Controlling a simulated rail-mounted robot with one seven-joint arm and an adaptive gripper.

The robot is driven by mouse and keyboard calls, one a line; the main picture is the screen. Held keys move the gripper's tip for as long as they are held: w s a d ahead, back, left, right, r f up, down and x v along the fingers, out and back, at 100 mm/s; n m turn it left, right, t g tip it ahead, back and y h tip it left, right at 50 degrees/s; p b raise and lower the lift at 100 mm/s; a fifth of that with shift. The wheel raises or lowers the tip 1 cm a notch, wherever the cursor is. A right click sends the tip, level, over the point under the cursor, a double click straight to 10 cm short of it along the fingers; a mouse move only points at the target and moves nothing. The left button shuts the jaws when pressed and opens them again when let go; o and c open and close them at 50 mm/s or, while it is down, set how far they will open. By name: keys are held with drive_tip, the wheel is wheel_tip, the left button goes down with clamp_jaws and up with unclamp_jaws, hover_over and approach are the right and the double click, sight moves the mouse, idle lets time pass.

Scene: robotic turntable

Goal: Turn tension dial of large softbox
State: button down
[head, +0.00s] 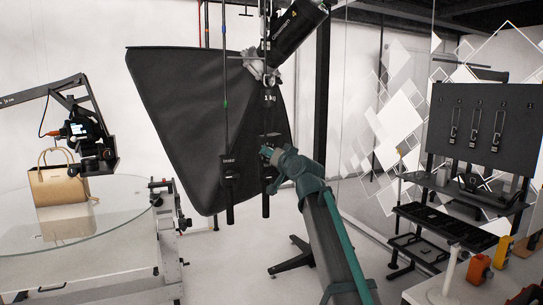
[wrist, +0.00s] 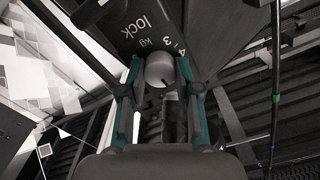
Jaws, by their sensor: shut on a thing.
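The large softbox (head: 185,115) is a big black fabric box hanging tilted in the middle of the head view. Two dark hanging control units, a left one (head: 229,172) and a right one, hang on rods in front of it. My gripper (head: 268,153) is at the right unit and covers part of it. In the wrist view, my gripper (wrist: 160,76) has its teal fingers on both sides of a round grey dial (wrist: 159,67), shut on it. A dark housing (wrist: 150,32) behind the dial carries the words "lock" and "kg" and some numbers. The dial is hidden in the head view.
A glass turntable (head: 110,240) with a tan handbag (head: 58,185) is at the left, under a camera arm (head: 95,135). A dark tool board (head: 485,125) and black shelves (head: 445,225) stand at the right. A thin rod (wrist: 276,90) runs close by in the wrist view.

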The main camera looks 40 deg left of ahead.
drive_tip(key=shift+m, duration=0.6)
drive_tip(key=c, duration=0.8)
unclamp_jaws()
drive_tip(key=shift+d, duration=0.1)
drive_tip(key=v, duration=1.1)
drive_tip(key=shift+s+d, duration=0.2)
drive_tip(key=shift+d, duration=0.15)
